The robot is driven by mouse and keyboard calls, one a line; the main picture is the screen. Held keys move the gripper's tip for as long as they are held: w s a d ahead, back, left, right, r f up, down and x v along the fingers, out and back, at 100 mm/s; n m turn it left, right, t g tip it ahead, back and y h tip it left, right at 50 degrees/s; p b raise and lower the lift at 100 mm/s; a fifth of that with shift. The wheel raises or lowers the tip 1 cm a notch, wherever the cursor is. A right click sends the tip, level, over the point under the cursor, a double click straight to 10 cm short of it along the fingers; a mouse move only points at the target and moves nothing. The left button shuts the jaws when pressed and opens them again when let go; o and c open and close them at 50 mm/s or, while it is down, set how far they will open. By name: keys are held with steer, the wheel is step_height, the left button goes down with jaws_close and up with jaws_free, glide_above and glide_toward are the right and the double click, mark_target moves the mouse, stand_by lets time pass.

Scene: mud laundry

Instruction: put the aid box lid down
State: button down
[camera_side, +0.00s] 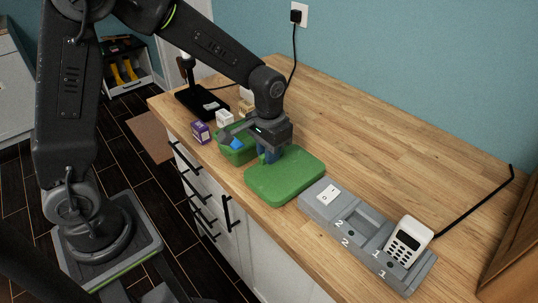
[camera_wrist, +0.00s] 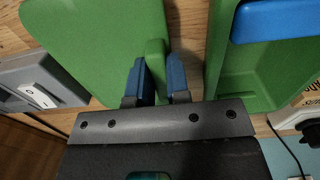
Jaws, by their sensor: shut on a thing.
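The aid box lid (camera_side: 287,174) is a flat green slab, held level at or just above the wooden counter; I cannot tell whether it touches. My gripper (camera_side: 268,157) is at the lid's far left edge, shut on its green grip tab. In the wrist view my gripper (camera_wrist: 157,78) has its blue fingers on either side of the tab, with the lid (camera_wrist: 90,40) to the left. The open green aid box (camera_side: 246,155) stands just left of the lid, partly hidden by my gripper. It also shows at the right of the wrist view (camera_wrist: 225,60), with a blue part (camera_wrist: 285,20) on it.
A grey numbered tray (camera_side: 362,231) with a white switch (camera_side: 328,194) and a white keypad device (camera_side: 409,241) lies close right of the lid. A purple box (camera_side: 201,132), a white box (camera_side: 224,118) and a black stand (camera_side: 200,103) are beyond the aid box. The counter's back right is clear.

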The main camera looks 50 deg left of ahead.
steer(key=shift+f, duration=0.6)
steer(key=shift+f, duration=0.15)
steer(key=c, duration=1.1)
jaws_free()
